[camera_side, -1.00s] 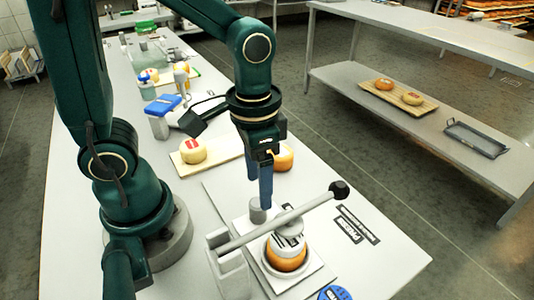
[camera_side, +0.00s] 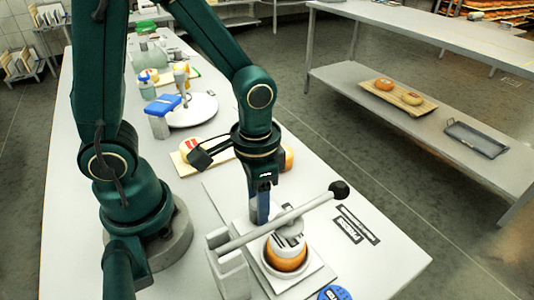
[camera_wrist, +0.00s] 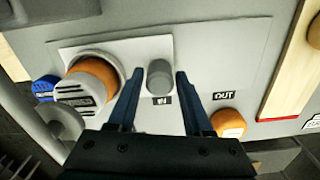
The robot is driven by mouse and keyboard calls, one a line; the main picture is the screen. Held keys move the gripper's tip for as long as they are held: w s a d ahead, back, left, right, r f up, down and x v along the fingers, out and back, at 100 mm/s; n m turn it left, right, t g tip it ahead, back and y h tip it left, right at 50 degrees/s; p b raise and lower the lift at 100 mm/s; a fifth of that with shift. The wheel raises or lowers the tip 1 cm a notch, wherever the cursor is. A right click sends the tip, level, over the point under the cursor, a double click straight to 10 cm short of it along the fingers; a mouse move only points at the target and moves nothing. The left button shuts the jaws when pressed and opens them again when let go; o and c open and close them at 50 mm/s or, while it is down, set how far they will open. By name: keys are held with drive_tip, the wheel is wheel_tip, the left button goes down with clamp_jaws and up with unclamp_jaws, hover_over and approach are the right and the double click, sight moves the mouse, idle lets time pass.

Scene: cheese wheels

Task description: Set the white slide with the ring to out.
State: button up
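The white slide (camera_wrist: 115,50) lies on a grey base plate; it also shows in the side view (camera_side: 314,262). At its left in the wrist view, a grey ring (camera_wrist: 118,66) surrounds an orange cheese (camera_wrist: 97,70) topped by a light grey press piece (camera_wrist: 75,92). A short grey peg (camera_wrist: 160,78) stands at the slide's right end, beside the IN label (camera_wrist: 161,101). The OUT label (camera_wrist: 223,95) lies farther right. My gripper (camera_wrist: 160,73) is open, one finger on each side of the peg with gaps visible. In the side view my gripper (camera_side: 262,218) points down and hides the peg.
A press lever (camera_side: 290,215) with a black knob (camera_side: 339,190) slants over the ring, close to my gripper. An orange cheese (camera_wrist: 228,122) is near the OUT label. A wooden board (camera_wrist: 290,60) lies beyond. A blue disc (camera_side: 334,293) is at the front.

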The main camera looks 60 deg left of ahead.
clamp_jaws()
idle(1.2)
